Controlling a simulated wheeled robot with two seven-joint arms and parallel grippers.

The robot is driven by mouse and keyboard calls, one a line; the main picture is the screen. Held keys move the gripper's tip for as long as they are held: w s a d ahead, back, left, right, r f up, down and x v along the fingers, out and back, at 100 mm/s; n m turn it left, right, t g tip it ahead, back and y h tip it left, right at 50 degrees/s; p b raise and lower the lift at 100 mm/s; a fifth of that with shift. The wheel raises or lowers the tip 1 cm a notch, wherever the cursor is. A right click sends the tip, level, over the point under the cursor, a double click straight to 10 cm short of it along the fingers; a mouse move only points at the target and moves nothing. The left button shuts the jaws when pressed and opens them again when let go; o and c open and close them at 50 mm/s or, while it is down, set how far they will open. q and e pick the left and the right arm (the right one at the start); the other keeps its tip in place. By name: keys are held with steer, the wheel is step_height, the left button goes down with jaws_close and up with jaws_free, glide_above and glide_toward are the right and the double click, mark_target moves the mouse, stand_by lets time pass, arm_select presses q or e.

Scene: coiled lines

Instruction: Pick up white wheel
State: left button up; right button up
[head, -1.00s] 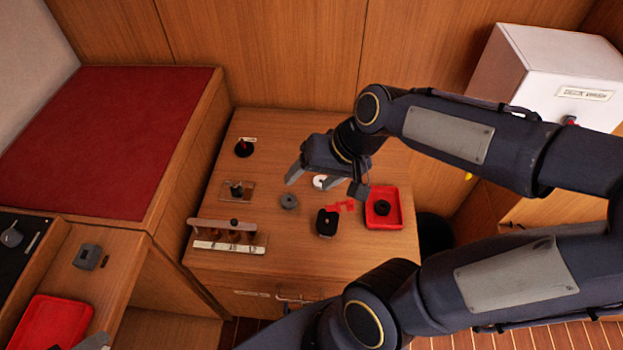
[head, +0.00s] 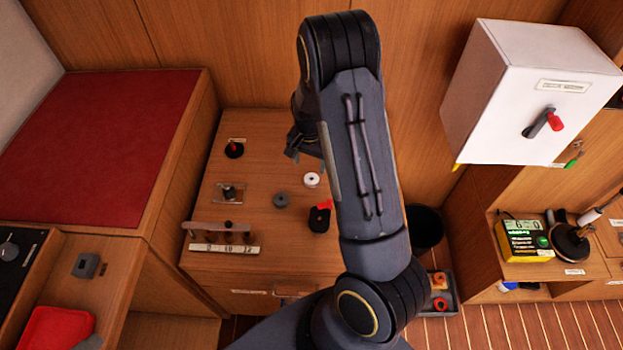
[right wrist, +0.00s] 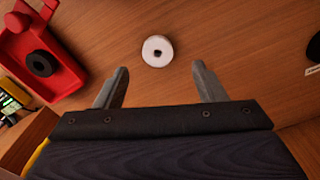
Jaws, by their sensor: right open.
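The white wheel (head: 312,180) lies flat on the wooden table, and its dark centre hole shows in the right wrist view (right wrist: 157,51). My right gripper (head: 296,148) is open and empty, above and behind the wheel in the head view. In the right wrist view its two fingers (right wrist: 160,72) are spread, with the wheel beyond the gap between their tips, not touching either. My forearm covers part of the table to the right of the wheel. My left gripper is not in view.
A red tray (right wrist: 72,72) holding a black ring (right wrist: 41,63) shows in the right wrist view. A slotted wooden rack (head: 215,229) stands at the front left.

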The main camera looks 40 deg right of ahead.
mark_target(311, 176)
step_height(311, 176, down, 7)
steer(key=shift+s+d+p, duration=0.1)
steer(key=shift+s+p, duration=0.05)
steer(key=shift+p, duration=0.25)
steer(key=c, duration=1)
